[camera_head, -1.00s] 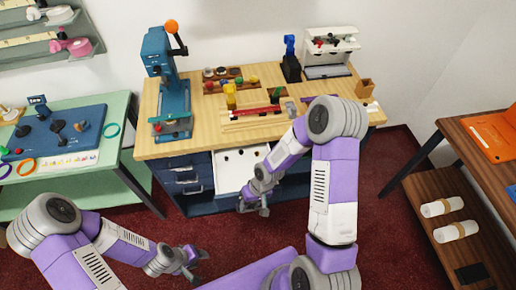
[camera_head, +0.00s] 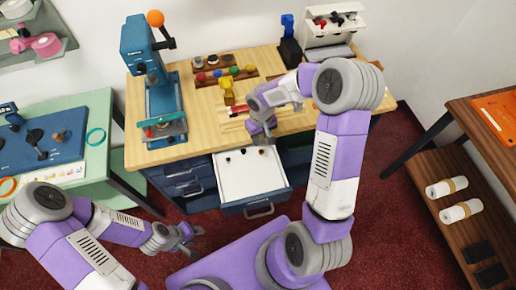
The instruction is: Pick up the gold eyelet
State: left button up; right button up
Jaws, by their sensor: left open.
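I cannot make out a gold eyelet for certain. An open white drawer (camera_head: 245,180) under the wooden workbench holds a few small dark pieces (camera_head: 242,153) near its back edge, too small to identify. My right gripper (camera_head: 263,134) is above the back of the drawer, by the bench's front edge; its fingers are too small and blurred to tell open from shut. My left gripper (camera_head: 192,240) is low, left of the drawer and in front of the cabinet, open and empty.
A blue press with an orange knob (camera_head: 155,80) stands on the workbench (camera_head: 205,120) at left. A wooden rack (camera_head: 225,75) with coloured pieces and a yellow item (camera_head: 227,92) lie behind my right gripper. A green table (camera_head: 98,160) is at left, a brown shelf table (camera_head: 440,160) at right.

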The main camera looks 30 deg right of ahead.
aim_at(261, 153)
jog(key=f, duration=0.4)
jog(key=shift+s+b, duration=0.25)
jog(key=shift+b, duration=0.05)
jog(key=shift+w+d+f+b, duration=0.1)
jog(key=shift+w+f+b, duration=0.05)
jog(key=shift+f, duration=0.75)
jog(key=shift+w+d+f+b, duration=0.1)
jog(key=shift+f+b, duration=0.05)
jog(key=shift+f, duration=0.8)
jog(key=shift+w+f+b, duration=0.15)
jog(key=shift+f, duration=0.75)
grip_shut()
